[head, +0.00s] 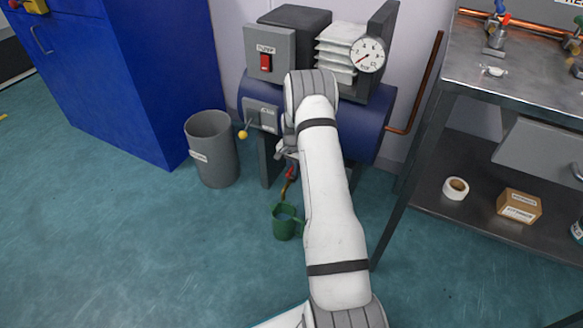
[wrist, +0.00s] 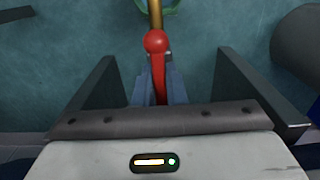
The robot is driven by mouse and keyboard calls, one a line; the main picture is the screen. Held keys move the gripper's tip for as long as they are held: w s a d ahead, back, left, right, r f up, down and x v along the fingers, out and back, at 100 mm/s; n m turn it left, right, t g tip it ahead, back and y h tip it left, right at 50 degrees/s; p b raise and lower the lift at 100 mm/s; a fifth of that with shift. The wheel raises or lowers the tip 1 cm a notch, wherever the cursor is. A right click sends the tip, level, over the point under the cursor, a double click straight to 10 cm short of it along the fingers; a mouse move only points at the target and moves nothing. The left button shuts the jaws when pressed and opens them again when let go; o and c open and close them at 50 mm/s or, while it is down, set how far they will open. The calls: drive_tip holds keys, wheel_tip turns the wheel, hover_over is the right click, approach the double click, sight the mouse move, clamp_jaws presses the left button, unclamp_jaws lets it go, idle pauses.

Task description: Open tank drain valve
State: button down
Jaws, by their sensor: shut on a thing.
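The drain valve's red lever (wrist: 156,44) has a round red end and shows between my fingers in the wrist view. It lies roughly in line with a brass pipe (wrist: 155,14). My gripper (wrist: 159,86) is shut on this lever. In the head view my gripper (head: 288,157) is low in front of the blue tank (head: 366,135), partly hidden by my arm. A bit of the red valve handle (head: 291,173) shows just below it, above the brass outlet (head: 285,189).
A grey bin (head: 211,150) stands left of the tank, by a blue cabinet (head: 135,75). A yellow-knobbed lever (head: 243,134), a red switch (head: 266,62) and a pressure gauge (head: 367,54) are on the compressor. A metal bench (head: 510,82) stands right. The floor at front left is clear.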

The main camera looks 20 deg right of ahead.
drive_tip(key=shift+s+d+f, duration=0.1)
drive_tip(key=shift+s+d, duration=0.05)
drive_tip(key=c, duration=1.5)
unclamp_jaws()
wheel_tip(320, 180, up, 8)
drive_tip(key=p, duration=0.3)
drive_tip(key=s+a+r+n+p, duration=0.25)
drive_tip(key=a+r+p, duration=0.2)
drive_tip(key=r, duration=0.75)
drive_tip(key=s+a+r+n+t+p, duration=0.1)
drive_tip(key=s+a+r+p, duration=0.3)
drive_tip(key=r, duration=0.8)
drive_tip(key=s+a+r+n+p, duration=0.1)
drive_tip(key=s+a+r+p, duration=0.15)
drive_tip(key=r+p, duration=0.65)
drive_tip(key=s+a+r+n+p, duration=0.2)
drive_tip(key=s+a+r+p, duration=0.1)
drive_tip(key=s+r, duration=0.5)
drive_tip(key=s+a+r+n+t+p, duration=0.1)
drive_tip(key=s+a+r+n+p, duration=0.1)
drive_tip(key=s+r+p, duration=0.3)
drive_tip(key=s+a+r+n+p, duration=0.2)
drive_tip(key=s+a+r+p, duration=0.2)
drive_tip(key=s+r, duration=0.9)
drive_tip(key=shift+r+t+p, duration=0.3)
drive_tip(key=shift+r+p, duration=0.3)
drive_tip(key=shift+r, duration=0.35)
